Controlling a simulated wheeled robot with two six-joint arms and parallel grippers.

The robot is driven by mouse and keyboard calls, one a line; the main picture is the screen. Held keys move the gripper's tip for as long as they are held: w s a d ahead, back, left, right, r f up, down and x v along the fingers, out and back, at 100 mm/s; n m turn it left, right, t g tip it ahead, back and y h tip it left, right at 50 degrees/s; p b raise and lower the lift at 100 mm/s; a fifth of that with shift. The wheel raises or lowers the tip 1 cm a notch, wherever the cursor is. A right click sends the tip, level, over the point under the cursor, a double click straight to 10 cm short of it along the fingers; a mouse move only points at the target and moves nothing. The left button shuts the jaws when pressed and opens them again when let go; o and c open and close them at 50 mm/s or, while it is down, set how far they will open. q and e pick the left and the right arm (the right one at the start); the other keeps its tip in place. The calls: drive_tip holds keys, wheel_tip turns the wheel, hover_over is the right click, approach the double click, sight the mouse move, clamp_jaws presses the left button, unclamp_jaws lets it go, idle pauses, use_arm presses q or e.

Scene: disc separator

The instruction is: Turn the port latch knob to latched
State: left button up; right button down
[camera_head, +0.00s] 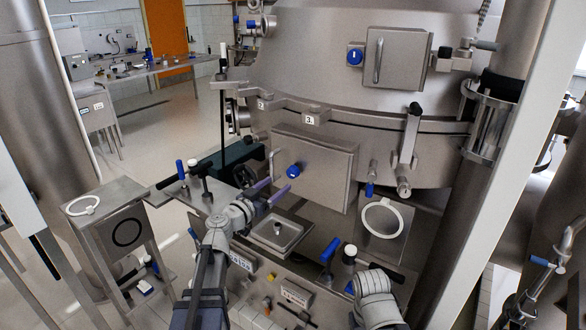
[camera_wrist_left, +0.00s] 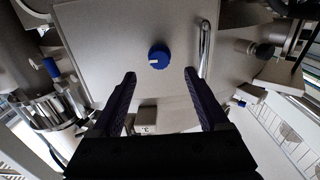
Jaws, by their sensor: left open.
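A round blue knob (camera_head: 293,171) with a white mark sits on the front of a square grey metal door (camera_head: 325,170) on the big steel vessel. It also shows in the left wrist view (camera_wrist_left: 159,55), with its white mark running sideways. My left gripper (camera_head: 272,192) is open and empty, its purple fingers pointing at the door. In the left wrist view the knob is beyond the fingertips (camera_wrist_left: 160,76), roughly centred between them and apart from both. Of my right arm only a grey link shows at the bottom of the head view; its gripper is not in view.
A bar handle (camera_wrist_left: 204,48) stands beside the knob on the same door. A second blue knob (camera_head: 355,57) is by a smaller upper door (camera_head: 396,58). A square metal tray (camera_head: 278,236), blue-handled levers (camera_head: 330,249) and a white ring (camera_head: 383,219) are below.

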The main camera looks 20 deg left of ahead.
sight(290, 175)
use_arm(q)
drive_tip(key=shift+x, duration=3.95)
drive_tip(key=shift+f, duration=0.1)
clamp_jaws()
